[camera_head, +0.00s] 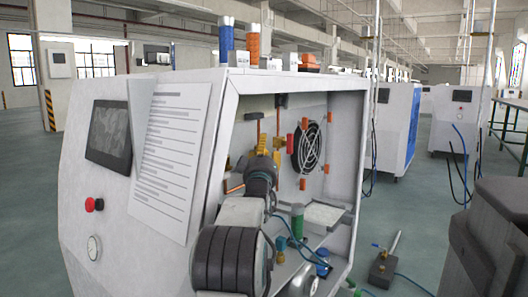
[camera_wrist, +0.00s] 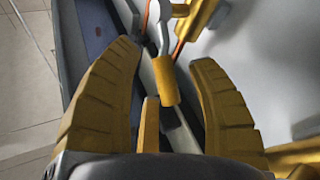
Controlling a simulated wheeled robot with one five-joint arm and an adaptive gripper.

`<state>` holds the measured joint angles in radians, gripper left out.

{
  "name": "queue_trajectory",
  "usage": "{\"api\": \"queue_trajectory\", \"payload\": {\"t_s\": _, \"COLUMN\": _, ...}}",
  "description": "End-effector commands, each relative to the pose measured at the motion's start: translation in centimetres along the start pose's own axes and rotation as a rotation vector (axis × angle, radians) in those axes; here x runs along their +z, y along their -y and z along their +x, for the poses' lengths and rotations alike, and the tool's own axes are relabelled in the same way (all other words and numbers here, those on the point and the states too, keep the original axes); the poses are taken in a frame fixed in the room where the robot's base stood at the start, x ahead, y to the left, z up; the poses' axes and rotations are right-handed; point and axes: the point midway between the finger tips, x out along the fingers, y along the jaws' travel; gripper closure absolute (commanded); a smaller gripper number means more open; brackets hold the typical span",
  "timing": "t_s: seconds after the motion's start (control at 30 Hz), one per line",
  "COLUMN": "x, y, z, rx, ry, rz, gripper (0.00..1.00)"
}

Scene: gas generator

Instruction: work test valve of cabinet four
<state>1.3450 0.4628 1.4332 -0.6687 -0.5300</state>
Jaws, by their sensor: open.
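The open-sided white cabinet (camera_head: 226,110) stands close in front of me; I see no number that marks it as cabinet four. My arm reaches into it, and my gripper (camera_head: 264,158) is up by the brass-yellow valve fittings (camera_head: 240,172) on its inner back wall. In the wrist view my gripper (camera_wrist: 165,62) is open, one yellow ribbed finger on each side. A small yellow valve handle (camera_wrist: 165,82) on a silver stem (camera_wrist: 158,30) lies between the fingers, with gaps on both sides. Whether it is the test valve I cannot tell.
A green-topped cylinder (camera_head: 297,222) and hoses sit low inside. Other cabinets (camera_head: 398,125) stand behind.

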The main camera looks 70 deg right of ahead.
Motion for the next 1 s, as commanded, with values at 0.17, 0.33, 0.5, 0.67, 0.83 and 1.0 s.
{"api": "queue_trajectory", "payload": {"t_s": 0.17, "x": 0.00, "y": 0.00, "z": 0.07, "rx": 0.000, "ry": 0.000, "rz": 0.000, "gripper": 0.48}}
{"api": "queue_trajectory", "payload": {"t_s": 0.33, "x": 0.00, "y": 0.00, "z": 0.06, "rx": 0.000, "ry": 0.000, "rz": 0.000, "gripper": 0.47}}
{"api": "queue_trajectory", "payload": {"t_s": 0.5, "x": 0.00, "y": 0.00, "z": 0.06, "rx": 0.000, "ry": 0.000, "rz": 0.000, "gripper": 0.62}}
{"api": "queue_trajectory", "payload": {"t_s": 0.67, "x": 0.00, "y": 0.00, "z": 0.05, "rx": 0.000, "ry": 0.000, "rz": 0.000, "gripper": 0.76}}
{"api": "queue_trajectory", "payload": {"t_s": 0.83, "x": -0.01, "y": -0.01, "z": 0.05, "rx": 0.000, "ry": 0.000, "rz": 0.000, "gripper": 0.91}}
{"api": "queue_trajectory", "payload": {"t_s": 1.0, "x": -0.01, "y": -0.02, "z": 0.05, "rx": 0.000, "ry": 0.000, "rz": 0.000, "gripper": 1.00}}
